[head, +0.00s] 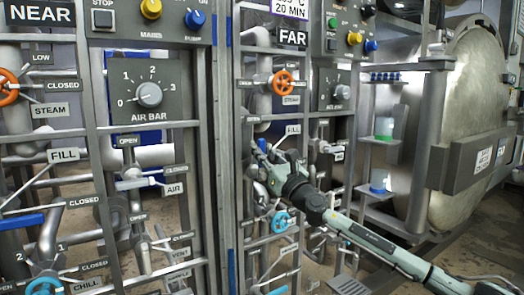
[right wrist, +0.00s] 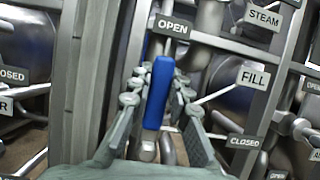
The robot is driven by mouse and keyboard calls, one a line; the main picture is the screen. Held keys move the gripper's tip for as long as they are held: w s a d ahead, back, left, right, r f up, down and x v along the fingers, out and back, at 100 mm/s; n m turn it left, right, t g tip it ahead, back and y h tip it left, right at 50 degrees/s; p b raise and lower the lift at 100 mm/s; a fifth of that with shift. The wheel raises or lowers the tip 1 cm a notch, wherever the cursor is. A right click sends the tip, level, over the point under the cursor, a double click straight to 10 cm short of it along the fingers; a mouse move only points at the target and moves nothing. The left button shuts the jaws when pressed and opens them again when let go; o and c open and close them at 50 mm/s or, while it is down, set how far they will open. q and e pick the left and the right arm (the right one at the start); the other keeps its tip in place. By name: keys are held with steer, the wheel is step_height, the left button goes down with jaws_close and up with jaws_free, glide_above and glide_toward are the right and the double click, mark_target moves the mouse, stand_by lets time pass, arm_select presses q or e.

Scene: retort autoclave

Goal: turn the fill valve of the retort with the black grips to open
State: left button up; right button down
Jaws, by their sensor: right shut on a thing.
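The far panel's fill valve shows in the right wrist view as a blue lever handle (right wrist: 158,92), upright and slightly tilted, with its upper end just below the OPEN plate (right wrist: 172,27). The CLOSED plate (right wrist: 243,142) is lower right, and the FILL sign (right wrist: 253,75) is to the right. My right gripper (right wrist: 157,84) has its fingers on both sides of the handle and is shut on it. In the head view, my right gripper (head: 266,163) is at this valve, mostly hiding it. Black grips cannot be made out. My left gripper is not in view.
The NEAR panel (head: 40,12) stands left, with its own FILL sign (head: 63,155) and blue lever (head: 22,222). Orange (head: 283,82) and blue (head: 281,221) handwheels sit above and below my right gripper. Frame posts and pipes crowd it. A large round retort door (head: 470,110) is right.

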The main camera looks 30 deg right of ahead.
steer(key=shift+a, duration=0.15)
steer(key=c, duration=1.4)
jaws_free()
steer(key=v, duration=1.2)
